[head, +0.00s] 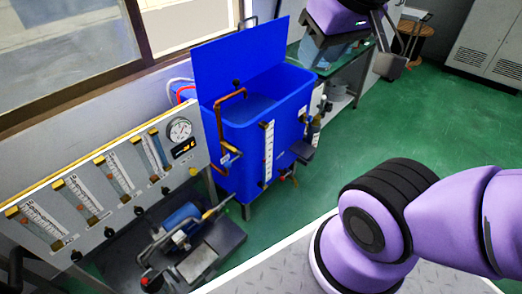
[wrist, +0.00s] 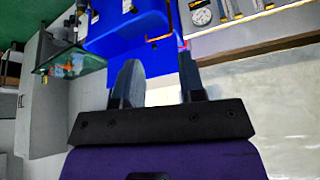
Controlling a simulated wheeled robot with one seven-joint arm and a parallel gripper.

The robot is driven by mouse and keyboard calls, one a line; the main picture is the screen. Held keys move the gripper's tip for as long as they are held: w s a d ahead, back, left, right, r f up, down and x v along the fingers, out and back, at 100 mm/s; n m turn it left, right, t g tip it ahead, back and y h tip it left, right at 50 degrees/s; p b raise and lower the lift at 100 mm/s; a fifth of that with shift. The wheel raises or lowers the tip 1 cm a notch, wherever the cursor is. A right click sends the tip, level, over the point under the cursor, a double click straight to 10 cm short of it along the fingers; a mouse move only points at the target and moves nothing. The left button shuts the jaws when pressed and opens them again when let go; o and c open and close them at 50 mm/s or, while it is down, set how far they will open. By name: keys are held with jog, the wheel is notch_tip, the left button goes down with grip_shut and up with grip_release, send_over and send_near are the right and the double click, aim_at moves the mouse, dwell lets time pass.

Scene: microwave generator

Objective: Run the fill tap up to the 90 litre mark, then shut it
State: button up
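The blue tank (head: 240,150) stands left of centre in the head view, its lid raised. A white level scale (head: 268,150) runs down its front; the marks and water level are too small to read. A bent copper pipe (head: 231,97) rises over the tank's left rim, with fittings below it. I cannot tell which fitting is the fill tap or how it is set. My gripper (wrist: 158,78) is open and empty in the wrist view, fingers well apart. The tank (wrist: 130,35) and copper pipe (wrist: 158,39) show beyond the fingers, apart from them.
A panel of flow tubes (head: 100,185) with a round gauge (head: 180,130) stands left of the tank. A pump (head: 183,225) sits below it. A glass-topped bench (head: 335,58) is behind the tank. Green floor (head: 340,150) is clear to the right.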

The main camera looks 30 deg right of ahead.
jog(key=w+f+m+g+y, duration=0.7)
jog(key=w+f+m+y, duration=0.5)
jog(key=w+f+m, duration=0.95)
jog(key=w+d+f+m+t+y, duration=0.25)
jog(key=w+f+m, duration=0.2)
jog(key=f, duration=0.55)
jog(key=w+d+f+m+t+y, duration=0.1)
jog(key=w+f+m+t+y, duration=0.3)
jog(key=f, duration=0.6)
jog(key=m+t+h, duration=0.5)
jog(key=m+t, duration=0.5)
jog(key=m, duration=0.5)
send_near(233, 160)
jog(key=x, duration=1)
jog(key=shift+w+d+f, duration=0.1)
jog(key=shift+w+f, duration=0.1)
jog(key=shift+f, duration=0.05)
jog(key=shift+c, duration=0.5)
